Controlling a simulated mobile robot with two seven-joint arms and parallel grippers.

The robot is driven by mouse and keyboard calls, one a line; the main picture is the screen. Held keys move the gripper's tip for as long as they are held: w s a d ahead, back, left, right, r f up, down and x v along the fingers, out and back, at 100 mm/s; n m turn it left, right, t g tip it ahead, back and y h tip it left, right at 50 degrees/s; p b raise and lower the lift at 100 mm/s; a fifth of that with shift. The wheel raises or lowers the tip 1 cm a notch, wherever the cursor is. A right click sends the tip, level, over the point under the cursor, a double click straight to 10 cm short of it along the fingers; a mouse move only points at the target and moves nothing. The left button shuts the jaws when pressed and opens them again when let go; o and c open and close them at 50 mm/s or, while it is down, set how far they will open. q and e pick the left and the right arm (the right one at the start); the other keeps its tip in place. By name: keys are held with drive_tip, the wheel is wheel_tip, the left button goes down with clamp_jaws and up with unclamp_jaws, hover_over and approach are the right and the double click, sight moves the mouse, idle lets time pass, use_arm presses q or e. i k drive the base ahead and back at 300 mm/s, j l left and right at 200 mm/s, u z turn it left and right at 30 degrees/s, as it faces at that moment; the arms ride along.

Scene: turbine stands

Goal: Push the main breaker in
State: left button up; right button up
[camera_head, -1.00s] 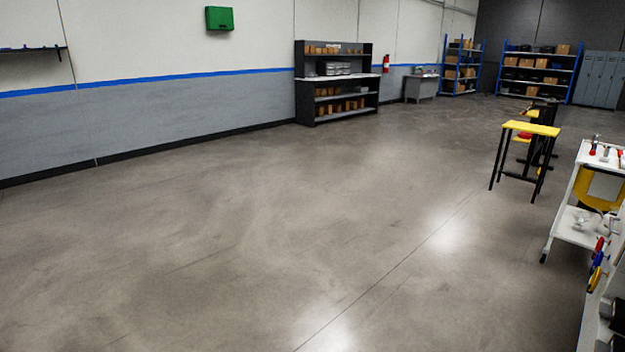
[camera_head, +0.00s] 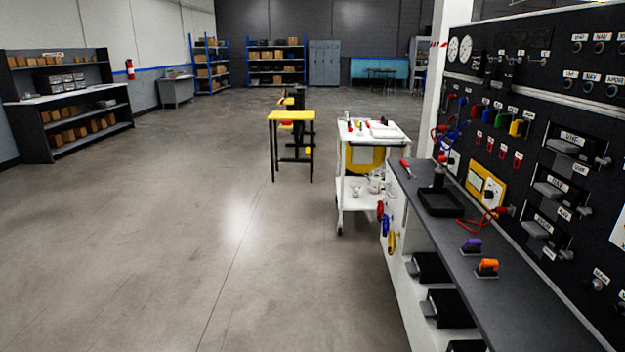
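A dark control panel (camera_head: 470,100) stands upright at the right in the head view, behind a grey-topped bench (camera_head: 510,285). Three large grey handles sit on the panel one above another: an upper one (camera_head: 563,146), a middle one (camera_head: 548,189) and a lower one (camera_head: 537,229). Each has a small white label too blurred to read surely. I cannot tell which part of the panel is the main breaker, or whether it is in or out. Neither of my grippers is in view.
An orange switch-like part (camera_head: 487,266), a purple one (camera_head: 471,245) and a black tray (camera_head: 440,202) are on the bench. A white cart (camera_head: 388,132) and a yellow-topped stool (camera_head: 291,115) stand beyond. Open floor (camera_head: 190,240) lies to the left.

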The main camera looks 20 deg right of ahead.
sight(585, 284)
drive_tip(key=i, duration=0.75)
drive_tip(key=i+u, duration=0.15)
drive_tip(key=i, duration=2.2)
drive_tip(key=i+z, duration=0.1)
drive_tip(key=z, duration=0.4)
drive_tip(key=i+z, duration=0.1)
drive_tip(key=z, duration=0.4)
drive_tip(key=j+z, duration=0.15)
drive_tip(key=z, duration=0.35)
drive_tip(key=i+z, duration=0.1)
drive_tip(key=z, duration=2.2)
drive_tip(key=i+l+u, duration=0.25)
drive_tip(key=i+l, duration=0.15)
drive_tip(key=i, duration=0.3)
drive_tip(key=i+l+u, duration=0.2)
drive_tip(key=i+l, duration=0.35)
drive_tip(key=i, duration=0.1)
